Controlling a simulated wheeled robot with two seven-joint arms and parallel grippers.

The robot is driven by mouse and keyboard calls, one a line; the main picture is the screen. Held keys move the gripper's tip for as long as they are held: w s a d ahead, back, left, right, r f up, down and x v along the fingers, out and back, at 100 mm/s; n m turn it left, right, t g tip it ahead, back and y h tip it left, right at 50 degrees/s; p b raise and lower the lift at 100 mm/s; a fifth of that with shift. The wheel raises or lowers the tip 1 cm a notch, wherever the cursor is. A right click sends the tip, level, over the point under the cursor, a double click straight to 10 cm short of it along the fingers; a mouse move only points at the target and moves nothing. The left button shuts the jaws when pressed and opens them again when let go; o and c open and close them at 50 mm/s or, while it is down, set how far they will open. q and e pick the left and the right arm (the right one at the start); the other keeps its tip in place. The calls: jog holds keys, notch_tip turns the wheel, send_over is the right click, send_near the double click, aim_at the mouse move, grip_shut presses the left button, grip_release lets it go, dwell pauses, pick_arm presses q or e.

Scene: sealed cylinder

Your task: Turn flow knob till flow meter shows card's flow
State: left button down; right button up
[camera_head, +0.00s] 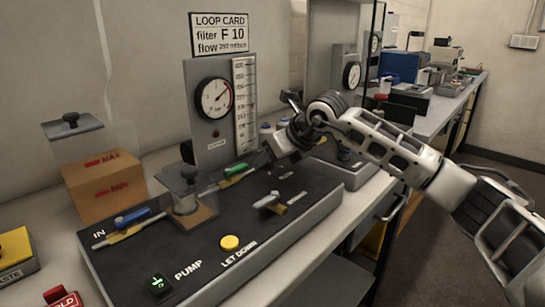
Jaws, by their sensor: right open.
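The loop card (219,34) on the wall reads "filter F 10" and a flow in ml/min, its figure too small to read surely. The flow meter (245,105) is a tall white scale on the grey upright panel (208,143), right of a round dial gauge (215,98). Its float and exact reading cannot be made out. My right gripper (277,142) is open, just right of the flow meter's lower end, above the back of the black deck. I cannot tell which knob is the flow knob; it may be hidden by the gripper. My left gripper is out of view.
The deck (190,250) bears a grey lever (268,201), green valve handle (236,169), blue valve handle (133,217), clear jar (187,190), yellow LET DOWN button (230,243) and lit PUMP switch (158,284). A cardboard box (105,185) stands behind left.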

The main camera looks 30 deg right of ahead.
jog(key=v, duration=1.6)
jog(key=shift+b, duration=0.3)
jog(key=shift+f, duration=0.1)
